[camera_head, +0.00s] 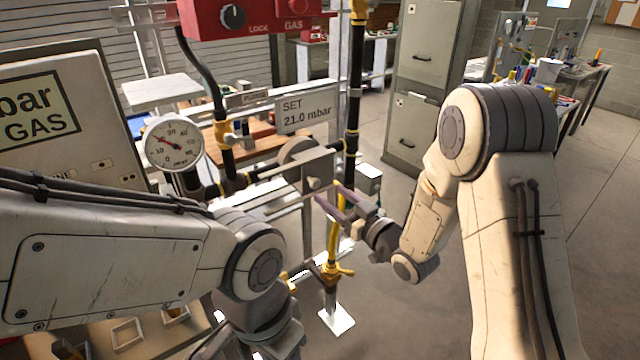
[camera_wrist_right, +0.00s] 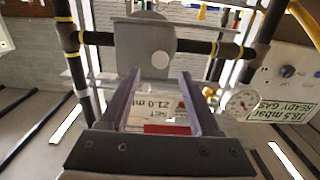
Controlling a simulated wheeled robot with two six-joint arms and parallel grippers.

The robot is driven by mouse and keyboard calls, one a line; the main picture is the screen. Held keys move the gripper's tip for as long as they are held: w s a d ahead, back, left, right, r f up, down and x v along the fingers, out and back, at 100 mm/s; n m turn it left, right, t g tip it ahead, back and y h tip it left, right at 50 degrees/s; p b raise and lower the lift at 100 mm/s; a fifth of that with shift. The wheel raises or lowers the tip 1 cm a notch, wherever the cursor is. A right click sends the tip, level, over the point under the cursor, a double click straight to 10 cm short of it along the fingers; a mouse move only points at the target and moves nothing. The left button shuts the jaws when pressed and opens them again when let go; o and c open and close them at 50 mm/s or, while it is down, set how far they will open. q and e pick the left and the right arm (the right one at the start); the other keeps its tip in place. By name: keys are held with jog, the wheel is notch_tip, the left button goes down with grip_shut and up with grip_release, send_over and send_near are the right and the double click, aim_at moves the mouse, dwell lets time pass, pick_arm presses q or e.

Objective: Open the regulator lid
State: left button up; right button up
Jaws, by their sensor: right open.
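The regulator (camera_head: 316,172) is a grey metal body with a round disc, fitted in the dark pipe run near the middle of the head view. In the right wrist view the regulator (camera_wrist_right: 143,42) shows upside down, with a pale round part on its face. I cannot tell whether its lid is shut. My right gripper (camera_head: 329,192) is open, its two purple-grey fingers pointing at the regulator's near side. In the right wrist view the gripper (camera_wrist_right: 160,76) has nothing between its fingers; contact is unclear. My left arm crosses the lower left, its jaws out of sight.
A pressure gauge (camera_head: 174,143) stands left of the regulator. A "SET 21.0 mbar" sign (camera_head: 305,112) is behind it, and a red gas box (camera_head: 245,18) above. A yellow-banded vertical pipe (camera_head: 354,90) runs close by.

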aim_at(317, 184)
jog(key=p+x, duration=0.1)
jog(key=x, duration=0.4)
jog(key=shift+w+a, duration=0.15)
grip_shut()
dwell(1.3)
